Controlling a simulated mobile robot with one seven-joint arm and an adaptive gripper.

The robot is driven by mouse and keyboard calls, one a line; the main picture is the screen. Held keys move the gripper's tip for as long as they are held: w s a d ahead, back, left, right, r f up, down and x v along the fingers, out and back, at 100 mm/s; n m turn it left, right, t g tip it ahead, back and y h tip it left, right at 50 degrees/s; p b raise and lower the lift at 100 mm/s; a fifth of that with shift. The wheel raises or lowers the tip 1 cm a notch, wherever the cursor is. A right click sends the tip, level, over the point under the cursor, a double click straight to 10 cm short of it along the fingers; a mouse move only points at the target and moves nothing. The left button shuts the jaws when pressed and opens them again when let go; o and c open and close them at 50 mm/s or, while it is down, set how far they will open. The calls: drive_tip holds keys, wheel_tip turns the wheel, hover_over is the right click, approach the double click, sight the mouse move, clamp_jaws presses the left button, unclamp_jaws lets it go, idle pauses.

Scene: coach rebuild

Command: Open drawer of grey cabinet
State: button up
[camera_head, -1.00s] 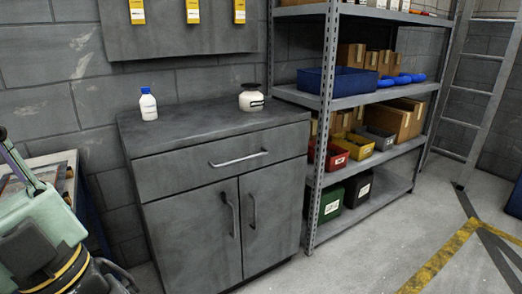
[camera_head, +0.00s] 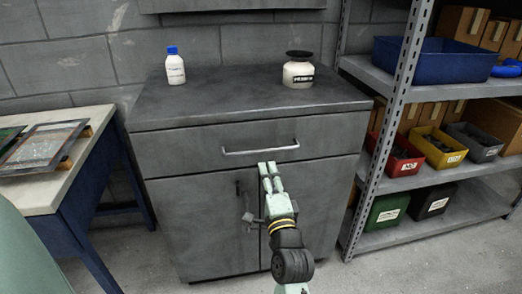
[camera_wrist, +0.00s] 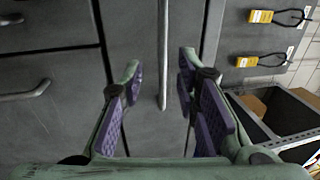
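The grey cabinet (camera_head: 205,215) stands against the wall. Its wide top drawer (camera_head: 180,148) looks closed, with a horizontal silver bar handle (camera_head: 262,149). Two doors with handles are below; my arm covers part of them. My gripper (camera_head: 268,166) reaches up in front of the cabinet, its fingertips just below the drawer handle in the head view. In the wrist view, which is turned sideways, my gripper (camera_wrist: 162,85) is open, with purple pads on both fingers. The drawer handle (camera_wrist: 163,45) runs between the fingers. I see no finger touching it.
A white bottle with a blue cap (camera_head: 175,67) and a white jar (camera_head: 298,70) stand on the cabinet top. A workbench (camera_head: 90,130) is at the left. A metal shelf rack (camera_head: 398,95) with bins stands close on the right.

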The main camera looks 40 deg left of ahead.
sight(261, 151)
drive_tip(key=p+x, duration=0.1)
drive_tip(key=x, duration=0.8)
drive_tip(key=shift+w+a+r, duration=0.1)
drive_tip(key=shift+a+r, duration=0.05)
drive_tip(key=shift+r, duration=0.05)
clamp_jaws()
idle(0.5)
